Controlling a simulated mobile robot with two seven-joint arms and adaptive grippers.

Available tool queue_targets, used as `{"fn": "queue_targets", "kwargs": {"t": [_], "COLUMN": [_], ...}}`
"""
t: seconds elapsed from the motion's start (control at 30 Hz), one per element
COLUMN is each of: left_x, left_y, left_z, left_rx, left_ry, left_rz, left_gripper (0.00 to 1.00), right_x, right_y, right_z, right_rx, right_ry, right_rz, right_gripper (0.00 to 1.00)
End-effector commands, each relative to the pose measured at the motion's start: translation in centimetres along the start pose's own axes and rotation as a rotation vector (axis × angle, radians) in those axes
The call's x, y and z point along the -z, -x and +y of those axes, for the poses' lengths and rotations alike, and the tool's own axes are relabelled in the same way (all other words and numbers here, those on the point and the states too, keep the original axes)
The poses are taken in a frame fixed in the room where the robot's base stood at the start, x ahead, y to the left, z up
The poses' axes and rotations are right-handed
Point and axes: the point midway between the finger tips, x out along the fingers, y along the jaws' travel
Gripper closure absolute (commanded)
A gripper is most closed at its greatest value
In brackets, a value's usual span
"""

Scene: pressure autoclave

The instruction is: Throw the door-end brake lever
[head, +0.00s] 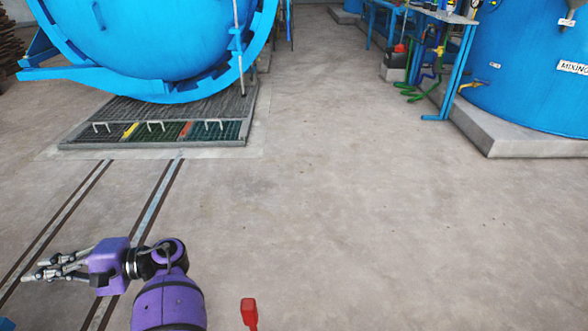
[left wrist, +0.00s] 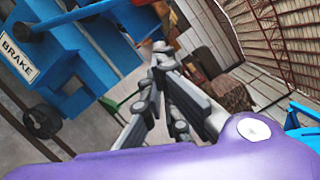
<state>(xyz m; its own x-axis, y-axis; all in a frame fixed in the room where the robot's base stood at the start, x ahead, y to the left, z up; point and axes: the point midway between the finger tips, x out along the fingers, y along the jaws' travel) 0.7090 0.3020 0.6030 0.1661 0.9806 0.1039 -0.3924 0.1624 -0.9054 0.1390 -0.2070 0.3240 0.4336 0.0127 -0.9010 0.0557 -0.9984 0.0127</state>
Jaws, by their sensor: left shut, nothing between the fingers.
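A red grip (head: 249,313), which looks like the top of the brake lever, stands at the bottom edge of the head view. The rest of it is cut off. My left gripper (head: 38,272) is at the lower left of the head view, well left of the red grip and apart from it. Its fingers point left. In the left wrist view the left gripper's fingers (left wrist: 162,48) come together at the tips with nothing between them. A white BRAKE sign (left wrist: 17,60) is on blue metalwork at the left of that view. My right gripper is not in view.
The blue autoclave door ring (head: 190,88) stands at the upper left above a floor grating (head: 160,105). Rails (head: 150,205) run along the floor under my left arm. A blue mixing tank (head: 530,80) is at the right. The middle floor is clear.

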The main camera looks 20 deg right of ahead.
Motion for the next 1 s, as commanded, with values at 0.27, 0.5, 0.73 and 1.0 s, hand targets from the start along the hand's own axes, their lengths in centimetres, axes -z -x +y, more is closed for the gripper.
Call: {"fn": "queue_targets", "kwargs": {"t": [0.27, 0.5, 0.73, 1.0], "left_x": [0.0, 0.0, -1.4, -3.6], "left_y": [-2.1, -7.2, -10.3, -10.9], "left_z": [0.1, 0.1, 0.1, 0.0], "left_rx": [-0.001, 0.000, -0.003, -0.001], "left_ry": [0.002, 0.001, 0.003, 0.003], "left_rz": [-0.001, -0.002, 0.002, 0.003], "left_gripper": [1.00, 1.00, 1.00, 1.00], "right_x": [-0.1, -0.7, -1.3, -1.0], "right_y": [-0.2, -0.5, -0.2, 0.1], "right_z": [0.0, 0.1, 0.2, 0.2], "right_rx": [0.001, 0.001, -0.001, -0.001], "right_ry": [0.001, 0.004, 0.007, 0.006], "right_rz": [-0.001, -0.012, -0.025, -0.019], "right_gripper": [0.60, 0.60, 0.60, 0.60]}}
